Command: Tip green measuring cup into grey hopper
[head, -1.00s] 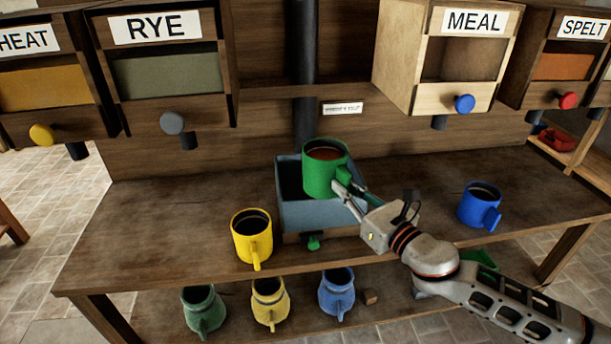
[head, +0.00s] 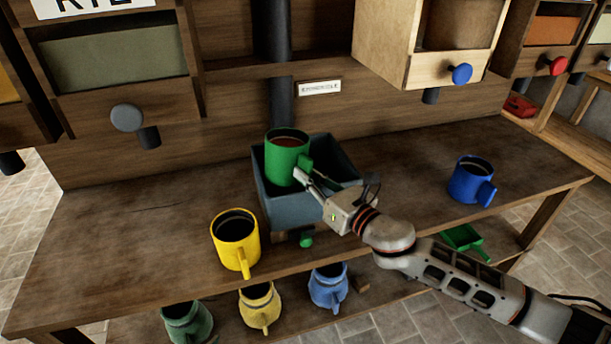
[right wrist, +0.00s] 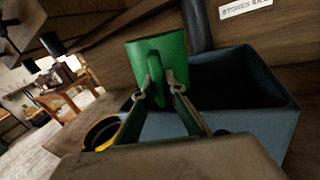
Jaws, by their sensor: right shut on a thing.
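The green measuring cup (head: 287,160) is upright, with reddish-brown contents showing at its top in the head view. My right gripper (head: 304,178) is shut on its handle; the right wrist view shows the fingers (right wrist: 160,92) on either side of the handle of the cup (right wrist: 150,62). The cup is over the left part of the open grey hopper (head: 330,203), a blue-grey box on the bench. The hopper's dark inside also shows in the right wrist view, right of the cup, with its front wall (right wrist: 240,128) below. My left gripper is not in view.
A yellow cup (head: 236,240) stands left of the hopper and a blue cup (head: 471,180) to its right. The pale wooden bin (head: 392,45) with a blue knob overhangs the bench. Several jugs stand on the lower shelf. The bench (head: 400,170) is clear between hopper and blue cup.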

